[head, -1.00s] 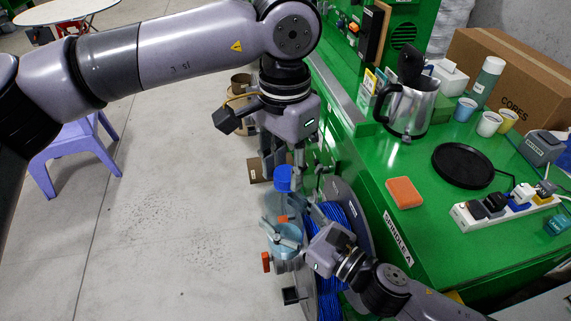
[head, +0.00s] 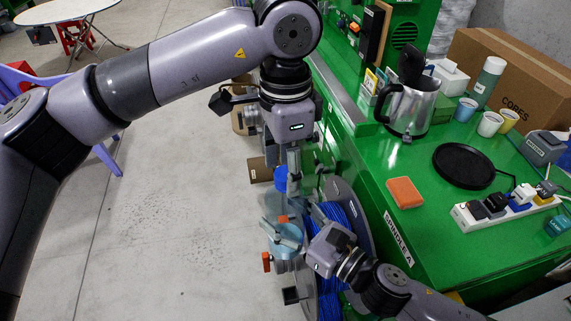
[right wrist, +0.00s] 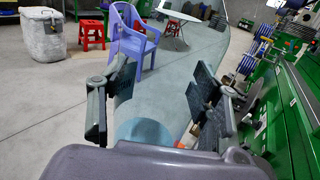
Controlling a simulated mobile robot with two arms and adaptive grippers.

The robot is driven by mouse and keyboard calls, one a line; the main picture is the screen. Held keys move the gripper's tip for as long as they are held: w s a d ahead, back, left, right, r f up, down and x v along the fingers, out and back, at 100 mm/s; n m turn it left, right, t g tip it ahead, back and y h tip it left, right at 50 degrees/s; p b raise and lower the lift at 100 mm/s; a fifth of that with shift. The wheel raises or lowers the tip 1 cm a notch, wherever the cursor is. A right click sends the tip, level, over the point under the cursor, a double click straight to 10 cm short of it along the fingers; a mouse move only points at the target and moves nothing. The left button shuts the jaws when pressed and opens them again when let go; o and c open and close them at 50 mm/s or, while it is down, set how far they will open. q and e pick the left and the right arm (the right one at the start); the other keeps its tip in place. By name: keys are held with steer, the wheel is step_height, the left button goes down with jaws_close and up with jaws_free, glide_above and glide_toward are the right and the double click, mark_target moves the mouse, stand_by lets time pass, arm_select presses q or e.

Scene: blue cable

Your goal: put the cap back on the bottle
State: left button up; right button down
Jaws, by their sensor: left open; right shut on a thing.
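The blue cap (head: 281,178) shows in the head view just above the pale blue translucent bottle (head: 285,251). I cannot tell whether the cap touches the bottle's mouth. My left gripper (head: 294,178) is open and points down beside the cap. One of its fingers partly covers the cap's right side. My right gripper (head: 296,226) is shut on the bottle, with its fingers across it. In the right wrist view part of the bottle (right wrist: 145,131) shows low between the fingers of this gripper (right wrist: 156,108).
A reel of blue cable (head: 333,225) stands right beside the bottle. The green bench (head: 430,225) on the right carries a kettle (head: 408,108), an orange sponge (head: 404,192), a black round tray (head: 463,165) and a power strip (head: 505,208). The floor to the left is open.

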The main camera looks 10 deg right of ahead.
arm_select(q)
steer(key=shift+r, duration=0.1)
steer(key=shift+r, duration=2.2)
steer(key=shift+c, duration=0.3)
